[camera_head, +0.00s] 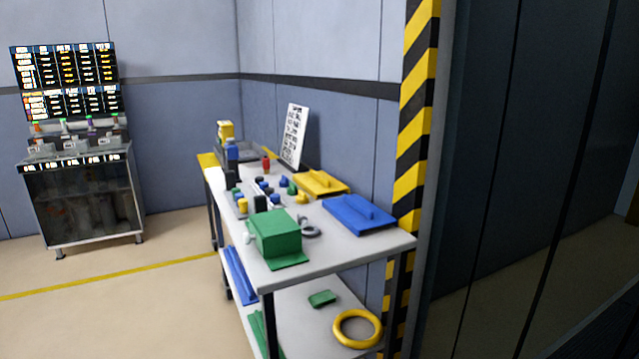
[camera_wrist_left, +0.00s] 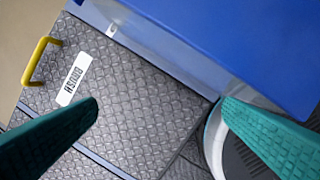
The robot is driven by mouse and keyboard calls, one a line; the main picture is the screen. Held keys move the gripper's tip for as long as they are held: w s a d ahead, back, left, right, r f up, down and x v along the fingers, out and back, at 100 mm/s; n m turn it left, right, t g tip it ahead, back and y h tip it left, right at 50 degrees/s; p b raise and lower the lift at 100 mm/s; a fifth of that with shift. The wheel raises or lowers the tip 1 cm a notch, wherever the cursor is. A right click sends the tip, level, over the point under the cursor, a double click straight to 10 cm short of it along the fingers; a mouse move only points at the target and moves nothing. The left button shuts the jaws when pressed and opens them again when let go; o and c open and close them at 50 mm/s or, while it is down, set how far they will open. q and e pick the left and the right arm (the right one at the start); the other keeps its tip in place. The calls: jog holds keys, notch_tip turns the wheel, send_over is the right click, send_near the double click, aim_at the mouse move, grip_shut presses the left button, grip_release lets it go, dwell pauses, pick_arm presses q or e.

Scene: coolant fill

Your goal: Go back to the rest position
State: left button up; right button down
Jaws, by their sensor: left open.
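My left gripper (camera_wrist_left: 160,120) shows in the left wrist view as two teal fingers spread wide apart, with nothing between them. Below it is a dark textured plate with a white label (camera_wrist_left: 74,80) and a yellow handle (camera_wrist_left: 40,62) at its left. A large blue surface (camera_wrist_left: 230,45) fills the upper right of that view. A round pale-rimmed part (camera_wrist_left: 213,140) is partly hidden behind the right finger. Neither gripper shows in the head view.
In the head view a workbench (camera_head: 340,255) holds a green box (camera_head: 275,232), a blue tray (camera_head: 358,212) and several small parts. A yellow ring (camera_head: 357,328) lies on its lower shelf. A display cabinet (camera_head: 85,200) stands at the left. Dark panels fill the right. Floor is clear at lower left.

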pick_arm(q)
jog(key=s+f+n+p, duration=0.2)
jog(key=s+f+p, duration=0.1)
jog(key=s+f, duration=0.8)
jog(key=s+d+f+n+p, duration=0.1)
jog(key=s+f+p, duration=0.1)
jog(key=s, duration=0.8)
jog(key=s+f+n+p, duration=0.1)
jog(key=s+f, duration=0.4)
jog(key=s, duration=0.6)
jog(key=shift+s+d+f+g+y+p, duration=0.15)
jog(key=shift+d+f+g+y+p, duration=0.1)
jog(key=shift+d+g+y+p, duration=0.15)
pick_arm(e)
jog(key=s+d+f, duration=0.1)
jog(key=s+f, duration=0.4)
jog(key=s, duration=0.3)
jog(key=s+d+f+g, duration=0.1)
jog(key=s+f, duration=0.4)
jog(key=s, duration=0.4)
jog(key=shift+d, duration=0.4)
